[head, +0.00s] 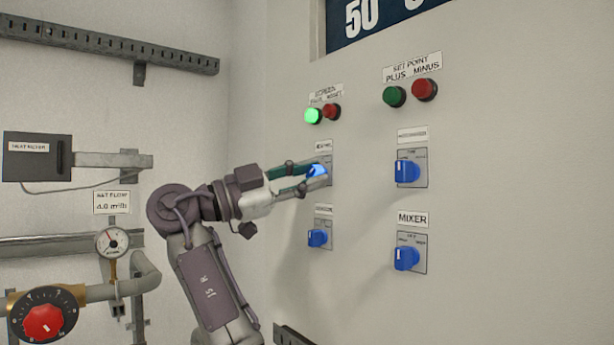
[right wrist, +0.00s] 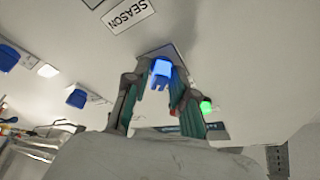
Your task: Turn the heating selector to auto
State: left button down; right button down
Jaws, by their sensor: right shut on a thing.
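The heating selector (head: 317,171) is a blue knob on a small grey plate in the left column of the panel, under a small label (head: 323,146) that is hard to read. It looks brighter than the other knobs. My right gripper (head: 312,173) reaches it from the left and is shut on it, with a finger on each side. In the right wrist view the bright blue knob (right wrist: 160,70) sits between the fingertips of my gripper (right wrist: 156,80). The fingers partly hide its plate, so its setting cannot be read. My left gripper is not in view.
A "SEASON" label (right wrist: 129,12) is near the held knob; a blue knob (head: 317,238) is below it. Two more blue knobs (head: 406,171) and (head: 405,258) stand to the right. A lit green button (head: 312,116) and a red one (head: 331,111) are above.

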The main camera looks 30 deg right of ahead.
jog(key=c, duration=1.1)
grip_release()
jog(key=shift+c, duration=0.2)
jog(key=v, duration=1.2)
